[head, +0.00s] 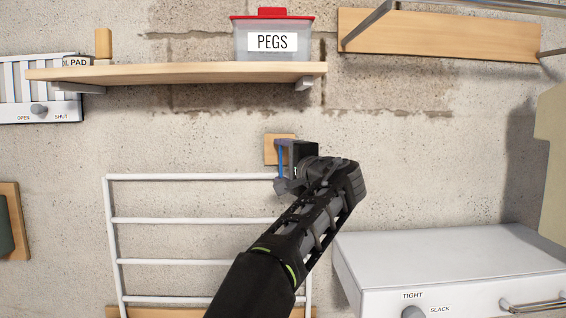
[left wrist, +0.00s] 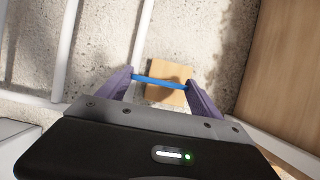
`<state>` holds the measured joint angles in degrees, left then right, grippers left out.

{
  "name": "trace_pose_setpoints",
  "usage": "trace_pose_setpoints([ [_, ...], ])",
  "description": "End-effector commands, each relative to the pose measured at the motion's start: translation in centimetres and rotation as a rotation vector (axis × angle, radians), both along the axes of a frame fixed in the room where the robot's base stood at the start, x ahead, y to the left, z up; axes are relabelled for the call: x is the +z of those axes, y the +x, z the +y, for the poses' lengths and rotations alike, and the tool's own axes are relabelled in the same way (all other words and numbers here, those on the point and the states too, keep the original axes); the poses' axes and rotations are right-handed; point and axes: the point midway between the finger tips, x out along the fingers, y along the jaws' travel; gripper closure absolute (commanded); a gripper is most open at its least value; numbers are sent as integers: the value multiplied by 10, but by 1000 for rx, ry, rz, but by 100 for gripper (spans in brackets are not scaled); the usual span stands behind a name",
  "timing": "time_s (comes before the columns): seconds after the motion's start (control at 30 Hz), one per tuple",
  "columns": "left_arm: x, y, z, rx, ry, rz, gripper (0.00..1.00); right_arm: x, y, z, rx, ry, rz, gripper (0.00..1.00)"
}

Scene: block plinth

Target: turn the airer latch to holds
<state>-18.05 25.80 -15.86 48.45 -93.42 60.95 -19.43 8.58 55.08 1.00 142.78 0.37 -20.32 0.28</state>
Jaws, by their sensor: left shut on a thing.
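The airer (head: 112,240) is a white rack of bars on the wall. Above its top bar is a small wooden block (head: 271,150) with the blue latch (head: 281,158) in front of it. My left gripper (head: 287,170) is at the latch, shut on it, and hides part of the block. In the left wrist view the latch (left wrist: 160,82) is a thin blue bar spanning between the two purple fingers, in front of the wooden block (left wrist: 168,70). Any label for the latch's positions is hidden or too small to read. My right gripper is not in view.
A wooden shelf (head: 180,73) with a PEGS box (head: 272,42) is above the gripper. A white cabinet (head: 440,260) with a TIGHT/SLACK knob (head: 413,312) stands at lower right. An OPEN/SHUT vent (head: 40,95) is at left. The wall right of the gripper is bare.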

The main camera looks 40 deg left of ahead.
Motion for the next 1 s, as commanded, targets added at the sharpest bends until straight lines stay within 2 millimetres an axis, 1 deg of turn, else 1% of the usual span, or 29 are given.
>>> trace_pose_setpoints([
  [0.07, -1, 0, 0, 1, -3, -2, 66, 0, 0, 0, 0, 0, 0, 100],
  [0.1, -1, 0, 0, 1, -3, -2, 22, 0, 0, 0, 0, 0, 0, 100],
  [0.33, -1, 0, 0, 1, -2, -1, 4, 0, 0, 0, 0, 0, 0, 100],
  [0.57, 0, 0, 0, 0, -1, 0, 4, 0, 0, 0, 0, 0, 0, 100],
  [0.67, -1, -1, -3, -1, 0, -1, 4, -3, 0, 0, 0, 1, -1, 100],
  [0.77, -3, -6, -11, -1, -2, -1, 4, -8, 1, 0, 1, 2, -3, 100],
  [1.0, -4, -25, -45, -4, -1, -2, 4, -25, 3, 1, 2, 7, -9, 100],
])
